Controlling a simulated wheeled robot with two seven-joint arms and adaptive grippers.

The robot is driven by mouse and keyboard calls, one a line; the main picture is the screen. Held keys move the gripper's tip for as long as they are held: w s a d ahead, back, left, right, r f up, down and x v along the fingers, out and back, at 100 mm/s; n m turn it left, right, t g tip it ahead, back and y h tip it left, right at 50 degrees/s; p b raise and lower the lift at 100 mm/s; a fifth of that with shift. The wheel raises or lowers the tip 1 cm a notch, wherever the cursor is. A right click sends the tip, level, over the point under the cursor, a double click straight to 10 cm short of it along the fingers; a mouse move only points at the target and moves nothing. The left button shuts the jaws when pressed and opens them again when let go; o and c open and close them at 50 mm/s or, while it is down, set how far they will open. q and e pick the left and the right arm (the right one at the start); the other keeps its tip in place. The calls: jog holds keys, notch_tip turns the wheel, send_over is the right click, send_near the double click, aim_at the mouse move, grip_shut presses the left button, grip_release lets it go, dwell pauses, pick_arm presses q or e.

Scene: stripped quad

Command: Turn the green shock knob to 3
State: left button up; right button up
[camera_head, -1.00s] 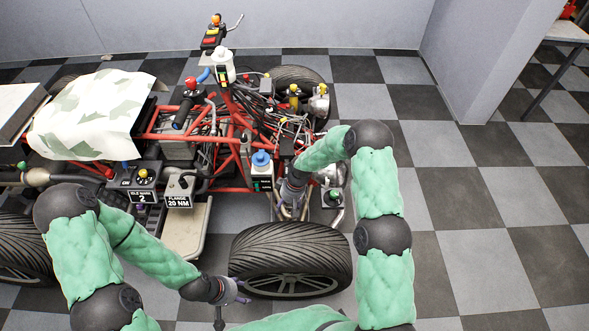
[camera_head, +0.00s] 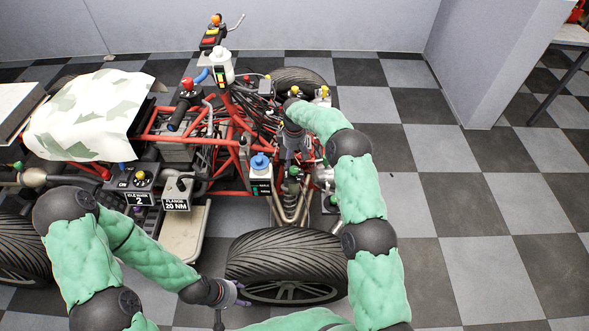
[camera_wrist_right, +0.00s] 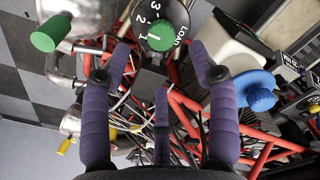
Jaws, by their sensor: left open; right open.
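The green shock knob (camera_wrist_right: 160,36) sits on a round black dial (camera_wrist_right: 168,14) at the top of the right wrist view. The dial reads 3, 2, 1 and LOAD; its exact setting I cannot tell. In the head view a green knob (camera_head: 293,171) tops the shock behind the front wheel. My right gripper (camera_wrist_right: 163,56) is open, its purple fingertips apart on either side of the knob, with no clear contact. In the head view my right gripper (camera_head: 295,150) is above the shock area. My left gripper (camera_head: 240,294) is open and empty beside the front wheel.
The front tyre (camera_head: 285,254) stands in front of the shock. A blue-capped reservoir (camera_head: 260,162) is left of it. Another green knob (camera_wrist_right: 46,38) is at left in the wrist view. Red frame tubes and cables crowd the area. The checkered floor (camera_head: 480,230) at right is clear.

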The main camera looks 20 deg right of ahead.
aim_at(295, 170)
notch_tip(295, 170, down, 7)
jog(key=shift+f+b, duration=0.1)
jog(key=shift+b, duration=0.75)
jog(key=c, duration=1.1)
